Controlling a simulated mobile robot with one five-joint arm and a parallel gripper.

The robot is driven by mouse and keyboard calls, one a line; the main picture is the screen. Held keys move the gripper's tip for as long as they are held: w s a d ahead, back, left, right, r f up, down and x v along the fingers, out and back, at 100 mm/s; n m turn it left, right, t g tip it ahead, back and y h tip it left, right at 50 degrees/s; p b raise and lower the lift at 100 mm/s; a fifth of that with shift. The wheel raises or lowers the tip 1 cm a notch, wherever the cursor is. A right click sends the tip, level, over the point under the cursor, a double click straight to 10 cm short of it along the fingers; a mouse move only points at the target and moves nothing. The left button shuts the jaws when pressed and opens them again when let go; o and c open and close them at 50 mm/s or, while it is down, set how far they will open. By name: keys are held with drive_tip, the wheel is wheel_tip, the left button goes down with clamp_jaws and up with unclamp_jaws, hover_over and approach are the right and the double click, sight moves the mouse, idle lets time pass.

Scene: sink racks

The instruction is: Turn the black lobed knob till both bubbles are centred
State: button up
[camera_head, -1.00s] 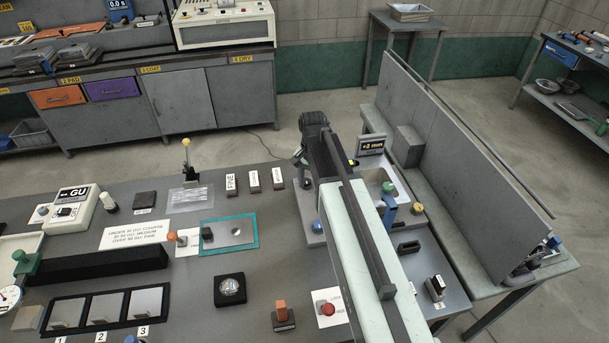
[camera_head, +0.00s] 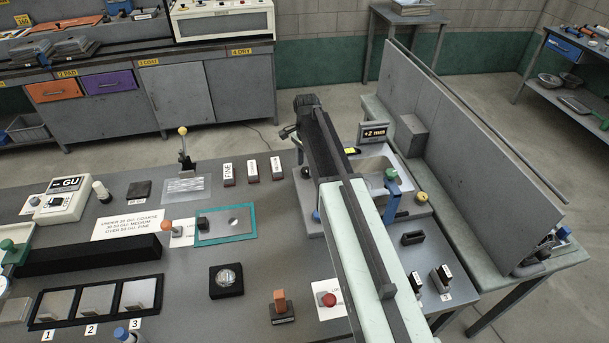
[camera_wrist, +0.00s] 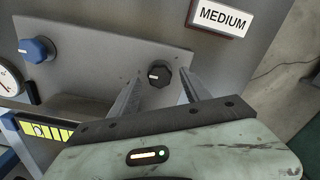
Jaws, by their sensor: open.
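The black lobed knob (camera_wrist: 158,73) stands on a grey plate (camera_wrist: 105,50) in the wrist view. My gripper (camera_wrist: 162,84) is open, with a finger on either side of the knob in the picture; contact cannot be told. A blue knob (camera_wrist: 37,49) is on the same plate, left of the black knob; it also shows in the head view (camera_head: 317,216). A yellow-green level vial (camera_wrist: 45,130) with dark marks is at the lower left; its bubble is too unclear to place. A second vial cannot be made out. In the head view my arm covers much of the plate.
A display reading +2 mm (camera_head: 373,133) stands behind the sink (camera_head: 378,170). A tall grey panel (camera_head: 455,150) stands at the right. A MEDIUM label block (camera_wrist: 222,17) lies beyond the plate. Several blocks and dishes cover the bench at left.

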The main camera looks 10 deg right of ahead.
drive_tip(key=shift+f, duration=0.6)
drive_tip(key=shift+r, duration=0.15)
drive_tip(key=shift+c, duration=0.2)
drive_tip(key=c, duration=1)
drive_tip(key=shift+a, duration=0.35)
clamp_jaws()
drive_tip(key=shift+d, duration=0.25)
drive_tip(key=shift+n, duration=0.3)
